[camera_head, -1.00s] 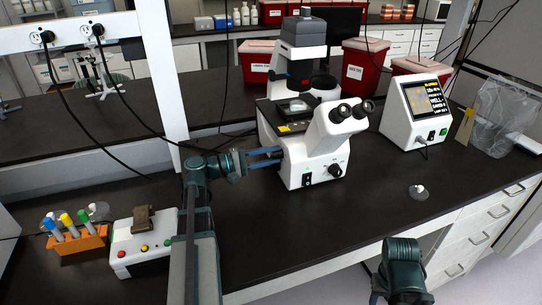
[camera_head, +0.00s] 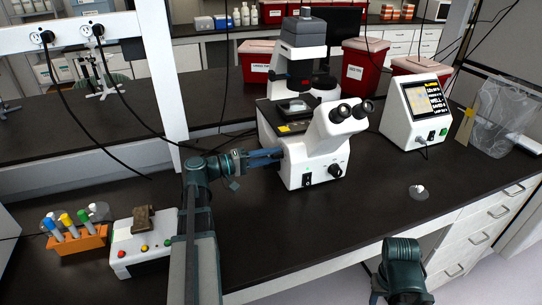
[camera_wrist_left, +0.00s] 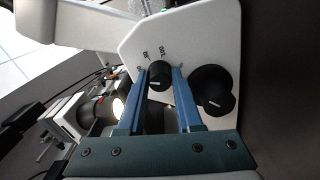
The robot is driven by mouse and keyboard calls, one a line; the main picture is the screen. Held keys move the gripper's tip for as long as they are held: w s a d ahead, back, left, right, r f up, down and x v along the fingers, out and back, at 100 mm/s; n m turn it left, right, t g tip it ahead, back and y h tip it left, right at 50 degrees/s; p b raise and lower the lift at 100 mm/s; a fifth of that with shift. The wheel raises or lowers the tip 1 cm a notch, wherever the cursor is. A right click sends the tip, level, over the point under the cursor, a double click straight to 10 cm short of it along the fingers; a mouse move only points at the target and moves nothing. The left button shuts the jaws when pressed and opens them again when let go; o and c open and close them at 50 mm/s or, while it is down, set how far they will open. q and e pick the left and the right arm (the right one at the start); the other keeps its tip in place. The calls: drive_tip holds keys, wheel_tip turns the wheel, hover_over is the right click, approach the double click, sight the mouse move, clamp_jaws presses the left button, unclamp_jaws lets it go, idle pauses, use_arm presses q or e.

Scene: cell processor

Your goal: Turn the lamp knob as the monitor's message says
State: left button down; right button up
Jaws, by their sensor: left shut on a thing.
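The white microscope (camera_head: 318,145) stands mid-bench. The lamp knob (camera_wrist_left: 159,75) is a small black dial with a white pointer line, on the white side panel in the left wrist view, beside printed scale marks including 50 and 100. My left gripper (camera_wrist_left: 161,72) is shut on this knob, one blue finger on each side. In the head view my left gripper (camera_head: 281,155) reaches the microscope's left side, where the knob is hidden. The monitor (camera_head: 424,100) is lit at right, with a yellowish grid and lines of text; most words are too small to read.
A larger black knob (camera_wrist_left: 213,90) sits close to the right finger. A control box (camera_head: 143,245) and an orange tube rack (camera_head: 77,241) stand at front left. A small white-topped item (camera_head: 419,191) lies on the bench at right. The bench in front of the microscope is clear.

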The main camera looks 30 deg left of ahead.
use_arm(q)
drive_tip(key=c, duration=0.6)
unclamp_jaws()
drive_tip(key=v, duration=1.4)
drive_tip(key=shift+d, duration=0.1)
